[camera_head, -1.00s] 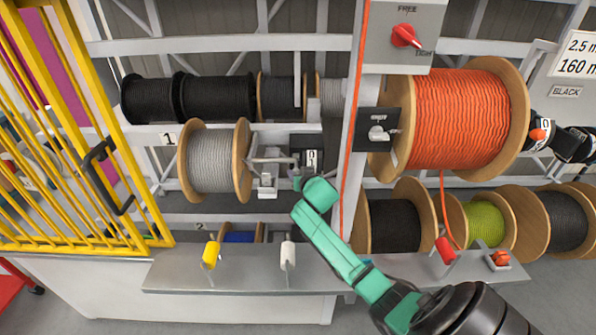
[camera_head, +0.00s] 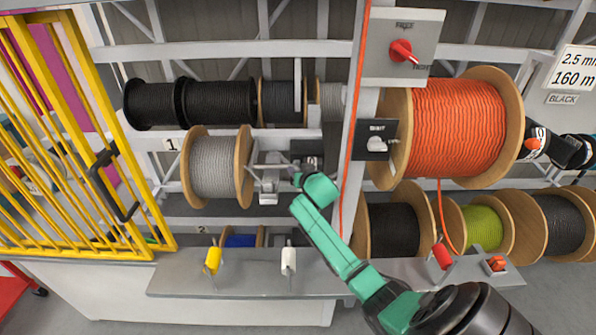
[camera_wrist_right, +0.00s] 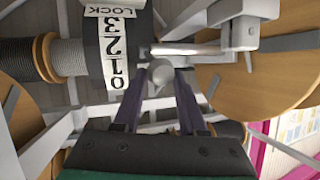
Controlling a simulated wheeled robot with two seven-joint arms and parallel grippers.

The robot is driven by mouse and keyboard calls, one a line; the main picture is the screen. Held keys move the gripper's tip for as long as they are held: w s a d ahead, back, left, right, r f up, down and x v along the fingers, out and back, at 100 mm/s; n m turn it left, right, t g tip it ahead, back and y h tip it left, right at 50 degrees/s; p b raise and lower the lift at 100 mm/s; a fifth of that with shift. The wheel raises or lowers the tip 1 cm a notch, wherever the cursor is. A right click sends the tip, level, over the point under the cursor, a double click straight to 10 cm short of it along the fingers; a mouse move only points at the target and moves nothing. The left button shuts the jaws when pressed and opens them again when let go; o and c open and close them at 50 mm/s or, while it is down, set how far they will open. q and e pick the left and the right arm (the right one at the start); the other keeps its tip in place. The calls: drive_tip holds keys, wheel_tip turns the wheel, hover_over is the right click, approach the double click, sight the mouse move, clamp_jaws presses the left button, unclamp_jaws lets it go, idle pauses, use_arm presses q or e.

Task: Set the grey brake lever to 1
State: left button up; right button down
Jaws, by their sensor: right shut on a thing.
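The grey brake lever shows in the right wrist view as a round-ended grey handle (camera_wrist_right: 162,77) between the fingertips. My right gripper (camera_wrist_right: 160,90) is shut on it; in the head view the gripper (camera_head: 298,179) is just right of the reel of grey cable (camera_head: 215,167). Beside the lever a dark drum carries a white scale (camera_wrist_right: 115,50) reading LOCK, 3, 2, 1, 0. The lever's end lies near the 0 and 1 end of that scale; the exact setting is unclear. In the head view my gripper largely hides the lever. My left gripper is out of view.
A grey upright (camera_head: 353,150) stands just right of my gripper. A small switch (camera_head: 377,144) and a red FREE/TIGHT knob (camera_head: 402,50) sit near the orange reel (camera_head: 458,125). Yellow (camera_head: 213,260) and white (camera_head: 288,260) handles rise from the shelf below. A yellow gate (camera_head: 75,150) stands left.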

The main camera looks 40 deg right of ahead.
drive_tip(key=shift+c, duration=2.3)
unclamp_jaws()
drive_tip(key=shift+r, duration=0.3)
drive_tip(key=shift+w+f, duration=0.1)
drive_tip(key=shift+f, duration=0.1)
drive_tip(key=b+v, duration=0.2)
drive_tip(key=v, duration=1.2)
drive_tip(key=shift+s, duration=0.3)
drive_tip(key=shift+a, duration=0.1)
